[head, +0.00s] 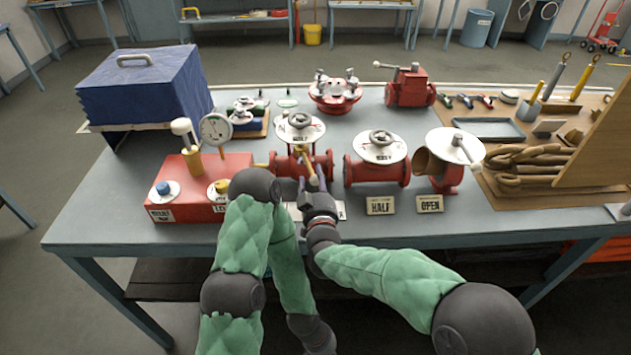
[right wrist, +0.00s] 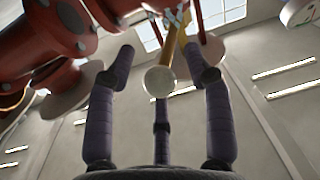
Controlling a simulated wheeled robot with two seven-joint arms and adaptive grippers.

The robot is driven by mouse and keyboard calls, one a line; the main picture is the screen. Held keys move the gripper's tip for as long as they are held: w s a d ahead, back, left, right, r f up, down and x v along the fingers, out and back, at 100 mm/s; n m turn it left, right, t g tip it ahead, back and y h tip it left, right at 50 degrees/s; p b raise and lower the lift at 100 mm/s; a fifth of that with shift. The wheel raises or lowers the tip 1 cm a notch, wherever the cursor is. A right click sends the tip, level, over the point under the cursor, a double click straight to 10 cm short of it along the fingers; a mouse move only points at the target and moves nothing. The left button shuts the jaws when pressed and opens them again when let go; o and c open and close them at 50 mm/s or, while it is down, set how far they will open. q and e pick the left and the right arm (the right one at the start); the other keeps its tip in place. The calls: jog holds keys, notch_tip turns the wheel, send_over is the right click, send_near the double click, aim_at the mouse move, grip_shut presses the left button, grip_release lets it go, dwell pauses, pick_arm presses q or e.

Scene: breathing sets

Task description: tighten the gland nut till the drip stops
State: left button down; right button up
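A red valve (head: 288,165) stands at the middle of the bench, with a white disc and handwheel (head: 300,122) on top. A yellow spanner (head: 312,178) sticks out from its front toward me. My right gripper (head: 312,186) is just in front of this valve. In the right wrist view its three dark fingers are spread, and the spanner's round handle end (right wrist: 160,80) lies between them with gaps to either side. The red valve body (right wrist: 45,45) fills the upper left there. The gland nut and any drip cannot be made out.
Two more red valves (head: 375,173) (head: 447,183) stand to the right, with HALF (head: 380,206) and OPEN (head: 429,204) cards in front. A red box with a gauge (head: 215,128) stands left, before a blue case (head: 145,88). Coiled rope (head: 530,160) lies far right.

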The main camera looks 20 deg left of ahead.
jog(key=shift+s, duration=0.1)
jog(key=v, duration=0.7)
jog(key=shift+s+d, duration=0.1)
dwell(0.7)
